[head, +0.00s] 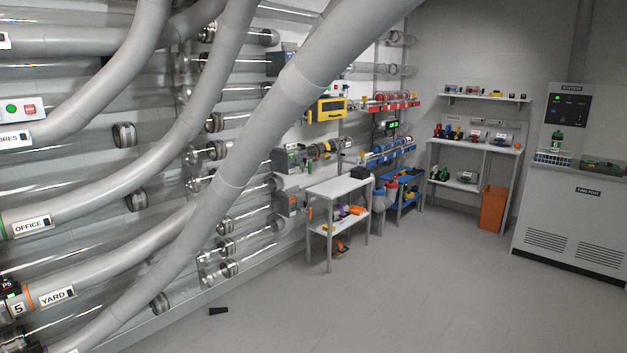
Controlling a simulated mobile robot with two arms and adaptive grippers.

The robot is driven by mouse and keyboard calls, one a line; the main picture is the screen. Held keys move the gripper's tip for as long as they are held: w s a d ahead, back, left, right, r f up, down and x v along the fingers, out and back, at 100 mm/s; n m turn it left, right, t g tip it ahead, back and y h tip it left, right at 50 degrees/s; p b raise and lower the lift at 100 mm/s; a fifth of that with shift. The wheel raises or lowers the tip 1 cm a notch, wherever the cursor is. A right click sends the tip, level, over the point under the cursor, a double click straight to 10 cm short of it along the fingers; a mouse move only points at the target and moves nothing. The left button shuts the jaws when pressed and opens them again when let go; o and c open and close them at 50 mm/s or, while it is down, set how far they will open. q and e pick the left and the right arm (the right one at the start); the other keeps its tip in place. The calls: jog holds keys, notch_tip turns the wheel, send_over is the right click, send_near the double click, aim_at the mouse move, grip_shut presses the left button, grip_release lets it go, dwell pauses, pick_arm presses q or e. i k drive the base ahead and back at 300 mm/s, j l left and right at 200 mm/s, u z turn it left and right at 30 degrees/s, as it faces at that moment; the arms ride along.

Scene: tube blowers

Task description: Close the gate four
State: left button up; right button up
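Neither of my grippers shows in the head view. I cannot make out a gate marked four. A unit marked 5 (17,308), with a black part and an orange ring, is cut off at the lower left edge, beside the YARD label (57,296). The OFFICE label (30,225) is on the grey pipe above it. A label ending in "ORES" (14,137) sits higher, under a panel with a green and a red button (20,109).
Large grey pipes (265,125) cross the left side, in front of clear tubes. A small white table (339,188) stands by the wall. A black piece (218,310) lies on the floor. A shelved bench (480,145) and a station cabinet (575,215) stand behind. The floor (400,290) is mostly clear.

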aim_at(302, 166)
jog(key=i+z, duration=0.1)
jog(key=z, duration=0.75)
jog(key=i+j+z, duration=0.1)
jog(key=z, duration=0.3)
jog(key=j+z, duration=0.1)
jog(key=z, duration=0.3)
jog(key=i+j+z, duration=0.1)
jog(key=z, duration=0.3)
jog(key=j+z, duration=0.35)
jog(key=i+j+z, duration=0.1)
jog(key=z, duration=0.3)
jog(key=j+z, duration=0.3)
jog(key=j, duration=0.4)
jog(key=j+z, duration=0.35)
jog(key=j, duration=0.4)
jog(key=k+j+z, duration=0.15)
jog(key=j+z, duration=0.15)
jog(key=j, duration=0.4)
jog(key=i+j, duration=0.1)
jog(key=j, duration=0.85)
jog(key=i+j, duration=0.15)
jog(key=j, duration=0.3)
